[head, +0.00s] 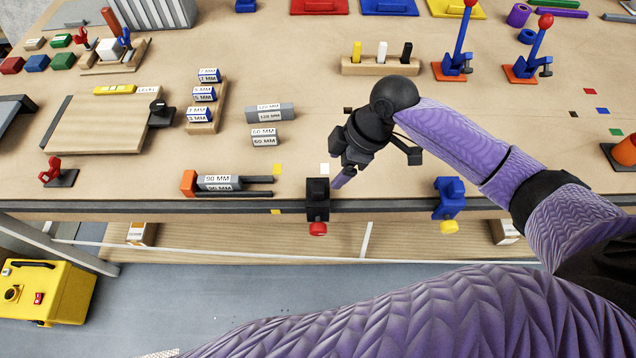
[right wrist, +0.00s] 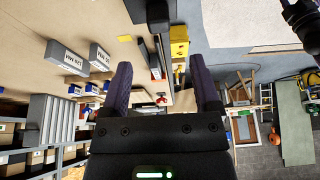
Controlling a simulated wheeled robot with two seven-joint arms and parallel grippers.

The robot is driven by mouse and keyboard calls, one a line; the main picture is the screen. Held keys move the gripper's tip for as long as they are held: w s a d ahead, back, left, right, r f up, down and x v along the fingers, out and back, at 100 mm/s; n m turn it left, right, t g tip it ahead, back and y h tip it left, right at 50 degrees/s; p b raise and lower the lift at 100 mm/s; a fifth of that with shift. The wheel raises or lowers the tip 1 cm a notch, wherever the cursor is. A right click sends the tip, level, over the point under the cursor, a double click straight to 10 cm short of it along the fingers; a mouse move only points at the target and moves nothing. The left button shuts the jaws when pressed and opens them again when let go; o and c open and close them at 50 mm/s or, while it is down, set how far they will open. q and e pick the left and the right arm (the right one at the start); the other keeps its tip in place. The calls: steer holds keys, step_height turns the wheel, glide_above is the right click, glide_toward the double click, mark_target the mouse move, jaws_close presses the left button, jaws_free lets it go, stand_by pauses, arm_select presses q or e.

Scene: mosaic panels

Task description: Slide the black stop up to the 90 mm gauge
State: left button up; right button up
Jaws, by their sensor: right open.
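The black stop (head: 317,195), with a red knob at its lower end, sits on the dark rail along the table's front edge. The 90 mm gauge (head: 218,183) is a grey block lying to its left, between dark rods and against an orange end block (head: 188,183). A clear gap separates stop and gauge. My right gripper (head: 345,176) is above the table, just right of and behind the black stop. In the right wrist view its purple fingers (right wrist: 163,85) are apart with nothing held. A dark block at the top of that view appears to be the stop (right wrist: 157,12). My left gripper is not in view.
A blue stop (head: 448,198) with a yellow knob sits further right on the rail. Grey 120 mm (head: 270,113) and 60 mm (head: 264,137) gauges lie behind. A wooden block with pegs (head: 380,66) and red-knobbed levers (head: 455,55) stand further back. The table around the stop is mostly clear.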

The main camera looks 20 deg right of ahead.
mark_target(319, 187)
steer(key=b+x, duration=0.2)
steer(key=x, duration=0.7)
steer(key=shift+w+a+f, duration=0.15)
steer(key=shift+f, duration=0.15)
steer(key=shift+c, duration=0.3)
jaws_close()
stand_by(0.5)
